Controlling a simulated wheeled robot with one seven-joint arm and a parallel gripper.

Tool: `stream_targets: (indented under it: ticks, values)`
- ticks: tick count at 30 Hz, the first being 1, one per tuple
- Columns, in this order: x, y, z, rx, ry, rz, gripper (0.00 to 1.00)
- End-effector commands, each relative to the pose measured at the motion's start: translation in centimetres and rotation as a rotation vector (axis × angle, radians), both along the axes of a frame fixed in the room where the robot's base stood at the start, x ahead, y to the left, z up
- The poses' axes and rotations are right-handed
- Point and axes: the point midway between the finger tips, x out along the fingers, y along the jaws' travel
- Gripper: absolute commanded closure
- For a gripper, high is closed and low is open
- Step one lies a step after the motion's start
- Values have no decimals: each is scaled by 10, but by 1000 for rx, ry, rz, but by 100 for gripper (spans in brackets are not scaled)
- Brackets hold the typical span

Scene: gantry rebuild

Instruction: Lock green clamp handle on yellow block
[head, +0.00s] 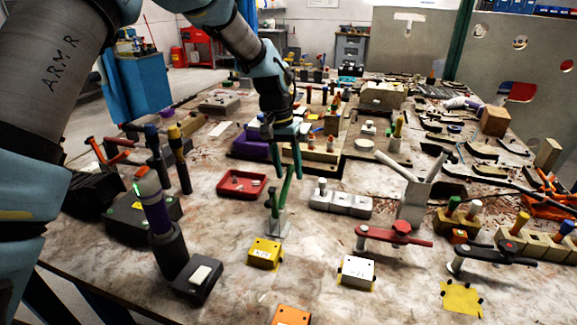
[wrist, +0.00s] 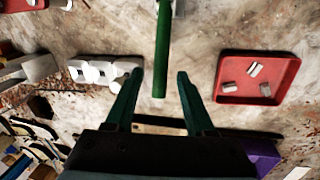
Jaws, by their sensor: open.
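The green clamp handle (head: 286,186) stands up, tilted a little, from a small clamp with a pale metal base (head: 278,226). The yellow block (head: 265,252), with a white label, lies on the table just in front of the clamp; the wrist view does not show it. My gripper (head: 293,174) is open and points down at the handle's upper end. In the wrist view the green handle (wrist: 162,45) runs down from the top edge, and its free end lies between the two spread fingers (wrist: 160,74), with a gap on each side.
A red tray (head: 242,193) with small pale pieces sits left of the clamp. A pale block with round knobs (head: 341,205) stands to the right. Red-handled clamp (head: 395,236) and white block (head: 357,271) are at front right. A dark post with purple top (head: 165,240) stands at left.

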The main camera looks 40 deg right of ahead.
Motion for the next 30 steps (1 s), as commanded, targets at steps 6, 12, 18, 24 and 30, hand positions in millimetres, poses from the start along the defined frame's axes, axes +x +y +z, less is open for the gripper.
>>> stream_targets:
  ticks: [6, 12, 18, 24, 30]
  values:
    - [0, 0, -2, -1, 0, 0, 45]
    - [0, 0, -2, -1, 0, 0, 59]
    - [0, 0, -2, 0, -1, 0, 82]
    - [0, 0, -2, 0, -1, 0, 100]
    - [0, 0, -2, 0, -1, 0, 100]
